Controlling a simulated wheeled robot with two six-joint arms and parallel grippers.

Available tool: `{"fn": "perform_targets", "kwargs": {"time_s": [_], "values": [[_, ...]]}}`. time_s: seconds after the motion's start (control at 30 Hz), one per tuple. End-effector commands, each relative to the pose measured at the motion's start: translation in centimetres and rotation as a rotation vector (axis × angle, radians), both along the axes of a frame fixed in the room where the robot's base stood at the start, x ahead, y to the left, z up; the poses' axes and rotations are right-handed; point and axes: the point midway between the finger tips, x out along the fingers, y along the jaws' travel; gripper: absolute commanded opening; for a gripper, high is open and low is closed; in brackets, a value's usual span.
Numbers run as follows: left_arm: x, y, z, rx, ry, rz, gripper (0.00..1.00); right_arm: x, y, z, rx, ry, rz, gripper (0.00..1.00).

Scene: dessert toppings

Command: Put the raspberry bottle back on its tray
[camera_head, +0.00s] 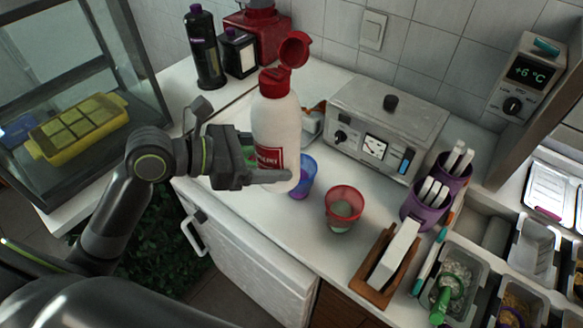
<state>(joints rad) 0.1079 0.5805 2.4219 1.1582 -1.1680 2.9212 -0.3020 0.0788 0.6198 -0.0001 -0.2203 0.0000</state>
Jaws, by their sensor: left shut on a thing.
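My left gripper (258,168) is shut on the raspberry bottle (276,128), a white bottle with a red label and a red cap whose lid is flipped open. The bottle is upright, held low on its body, in front of the blue cup and the counter. I cannot tell whether its base is clear of the counter. The gripper hides part of the label. The bottle's tray is not clearly seen; part of an orange-brown and white object (313,121) shows just behind the bottle. My right gripper is not in view.
A blue cup (307,172) and a red cup (344,205) stand right of the bottle. A grey appliance (388,112) stands behind them. Dark bottles (204,50) and a red machine (262,38) are at the back left. A wooden holder (376,292) and purple cups (425,203) are at right.

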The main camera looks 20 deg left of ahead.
Motion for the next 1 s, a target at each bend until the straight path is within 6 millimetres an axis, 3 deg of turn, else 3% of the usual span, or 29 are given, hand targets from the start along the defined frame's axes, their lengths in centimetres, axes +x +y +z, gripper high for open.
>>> {"fn": "perform_targets", "kwargs": {"time_s": [0.2,0.4,0.67,1.0], "values": [[0.0,-0.1,-5.2,-0.01,0.0,0.0,0.47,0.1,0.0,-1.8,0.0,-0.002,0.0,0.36],[0.0,-0.1,-8.9,-0.008,-0.003,0.0,0.47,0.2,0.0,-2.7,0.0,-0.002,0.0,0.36],[0.0,-0.1,-10.7,-0.005,-0.007,-0.002,0.47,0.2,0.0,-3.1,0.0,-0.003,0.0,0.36],[0.0,-0.1,-14.7,-0.006,-0.005,0.0,0.47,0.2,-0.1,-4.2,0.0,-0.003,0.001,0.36]]}}
